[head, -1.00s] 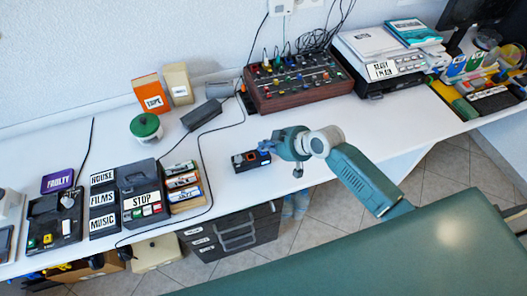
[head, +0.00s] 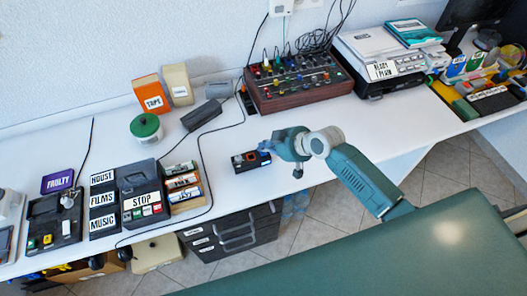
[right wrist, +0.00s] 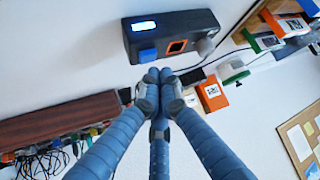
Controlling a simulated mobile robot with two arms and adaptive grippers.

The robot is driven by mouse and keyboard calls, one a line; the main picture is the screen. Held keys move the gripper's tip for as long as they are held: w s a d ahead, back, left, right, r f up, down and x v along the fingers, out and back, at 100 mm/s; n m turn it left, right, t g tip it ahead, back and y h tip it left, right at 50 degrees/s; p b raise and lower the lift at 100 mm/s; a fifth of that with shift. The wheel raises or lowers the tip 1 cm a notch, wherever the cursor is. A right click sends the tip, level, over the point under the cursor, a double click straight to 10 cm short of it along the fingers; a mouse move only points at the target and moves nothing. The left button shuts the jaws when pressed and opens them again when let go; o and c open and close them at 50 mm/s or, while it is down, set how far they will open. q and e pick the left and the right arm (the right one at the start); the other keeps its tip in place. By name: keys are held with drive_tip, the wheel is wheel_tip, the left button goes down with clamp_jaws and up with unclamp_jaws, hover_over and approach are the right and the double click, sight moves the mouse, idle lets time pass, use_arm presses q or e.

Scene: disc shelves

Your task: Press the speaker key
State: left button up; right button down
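A small black box (head: 252,162) stands on the white table, left of my right gripper. In the right wrist view the box (right wrist: 195,30) has a lit blue display (right wrist: 144,26), a blue key (right wrist: 148,54), an orange-framed key (right wrist: 177,46) and a grey knob (right wrist: 205,46). I cannot read which key is the speaker key. My right gripper (head: 270,147) has its fingers drawn together with nothing between them. In the wrist view the fingertips (right wrist: 154,76) are just below the blue key; whether they touch the box is unclear. My left gripper is out of view.
A brown mixer (head: 300,82) with knobs and cables stands behind, a printer (head: 385,65) at the right. A green-lidded jar (head: 146,128) and a black STOP device (head: 140,185) are at the left. A cable (head: 200,160) runs left of the box. The table's front edge is near.

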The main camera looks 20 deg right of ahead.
sight(265, 154)
drive_tip(key=shift+f, duration=0.45)
drive_tip(key=shift+f+b, duration=0.25)
drive_tip(key=shift+b, duration=0.1)
idle(0.4)
drive_tip(key=shift+r+p, duration=0.7)
drive_tip(key=shift+p, duration=0.05)
wheel_tip(265, 154, up, 6)
drive_tip(key=p, duration=0.5)
